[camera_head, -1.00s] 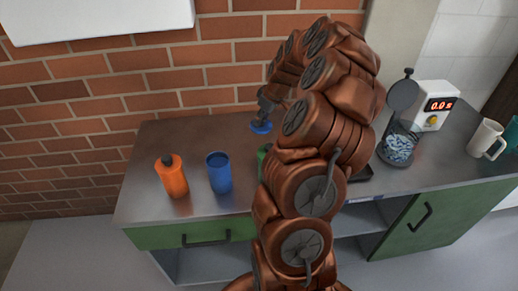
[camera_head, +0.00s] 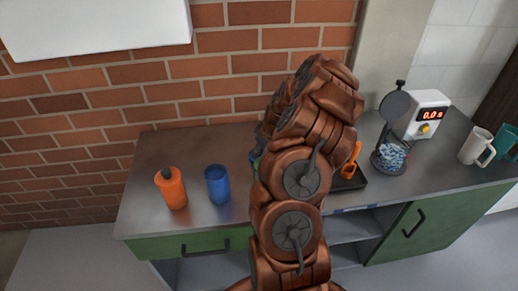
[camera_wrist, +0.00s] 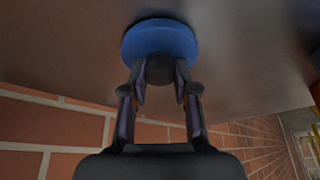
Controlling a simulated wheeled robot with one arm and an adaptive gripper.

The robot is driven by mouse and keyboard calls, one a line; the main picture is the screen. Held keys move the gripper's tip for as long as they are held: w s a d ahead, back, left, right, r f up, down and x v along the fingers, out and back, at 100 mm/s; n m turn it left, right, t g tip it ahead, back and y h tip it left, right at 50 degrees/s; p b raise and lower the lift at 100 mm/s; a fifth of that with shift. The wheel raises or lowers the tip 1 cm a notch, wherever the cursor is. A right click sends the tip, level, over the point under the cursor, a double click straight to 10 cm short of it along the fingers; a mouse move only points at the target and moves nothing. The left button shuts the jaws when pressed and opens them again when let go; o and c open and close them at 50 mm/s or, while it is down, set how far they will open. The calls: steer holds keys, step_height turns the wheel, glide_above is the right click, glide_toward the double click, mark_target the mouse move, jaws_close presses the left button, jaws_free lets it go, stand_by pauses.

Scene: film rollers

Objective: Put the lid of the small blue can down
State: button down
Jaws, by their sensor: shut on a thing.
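The blue lid (camera_wrist: 160,40) with a dark knob (camera_wrist: 160,70) is in the wrist view. My gripper (camera_wrist: 160,80) is shut on that knob, and the lid lies just beyond the fingertips. The lid is close over the grey counter; I cannot tell whether it touches it. The blue can (camera_head: 218,184) stands upright and open-topped on the left part of the counter in the head view. There my arm hides most of the gripper and the lid.
A brick wall (camera_head: 110,85) stands behind.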

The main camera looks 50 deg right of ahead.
steer(key=shift+f, duration=0.25)
steer(key=c, duration=0.9)
jaws_free()
steer(key=shift+r, duration=0.1)
